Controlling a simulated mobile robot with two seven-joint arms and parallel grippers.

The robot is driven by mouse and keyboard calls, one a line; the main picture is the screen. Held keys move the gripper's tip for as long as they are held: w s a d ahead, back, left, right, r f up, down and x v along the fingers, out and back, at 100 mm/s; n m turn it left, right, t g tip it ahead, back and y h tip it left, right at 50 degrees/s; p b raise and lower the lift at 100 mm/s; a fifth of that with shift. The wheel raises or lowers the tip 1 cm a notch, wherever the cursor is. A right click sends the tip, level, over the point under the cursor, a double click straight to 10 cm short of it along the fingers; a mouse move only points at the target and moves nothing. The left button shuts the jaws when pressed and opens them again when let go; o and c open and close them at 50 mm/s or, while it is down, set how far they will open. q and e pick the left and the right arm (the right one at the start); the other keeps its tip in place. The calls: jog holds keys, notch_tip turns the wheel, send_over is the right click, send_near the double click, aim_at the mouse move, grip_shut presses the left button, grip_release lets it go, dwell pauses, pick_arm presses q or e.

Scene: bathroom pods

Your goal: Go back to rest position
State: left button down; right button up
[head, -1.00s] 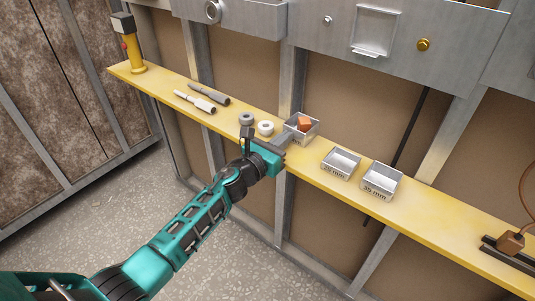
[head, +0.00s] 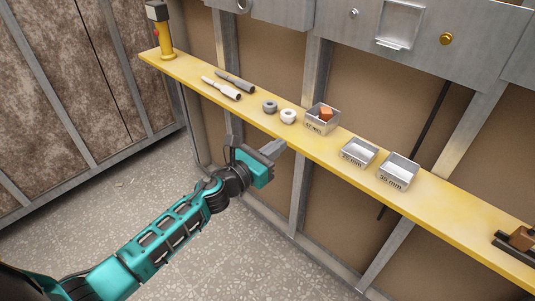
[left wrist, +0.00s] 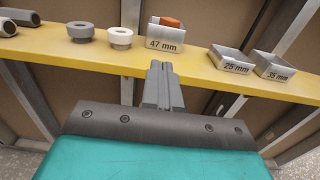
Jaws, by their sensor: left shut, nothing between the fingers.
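My left gripper (head: 272,150) is shut and empty. It hangs in front of the yellow shelf (head: 228,106), lower than the shelf's front edge and apart from it. Its closed fingers also show in the left wrist view (left wrist: 162,85), pointing towards the shelf just below the box marked 47 mm (left wrist: 165,43). That box holds an orange-brown block (head: 326,114). My right gripper is in neither view.
On the shelf stand a dark grey ring (head: 270,106), a white ring (head: 288,116), two rod-like tools (head: 221,88), boxes marked 25 mm (head: 359,152) and 35 mm (head: 398,170), and a yellow post (head: 163,38). The speckled floor before the shelf is clear.

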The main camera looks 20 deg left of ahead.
pick_arm(q)
jog(key=shift+v, duration=1.4)
jog(key=s+d+f+m+g+y+p, duration=0.1)
jog(key=s+f+m+g, duration=0.1)
jog(key=s+m, duration=0.5)
jog(key=s+d+f+m+g+y+p, duration=0.1)
jog(key=s+f+m, duration=0.4)
jog(key=m, duration=1.1)
jog(key=s+d+f+m+g+y+p, duration=0.1)
jog(key=s+f+m+g+y, duration=0.1)
jog(key=s+m, duration=0.7)
notch_tip(320, 180, down, 2)
jog(key=m+g, duration=0.1)
jog(key=m, duration=0.1)
jog(key=shift+f+m, duration=0.2)
jog(key=shift+m, duration=0.1)
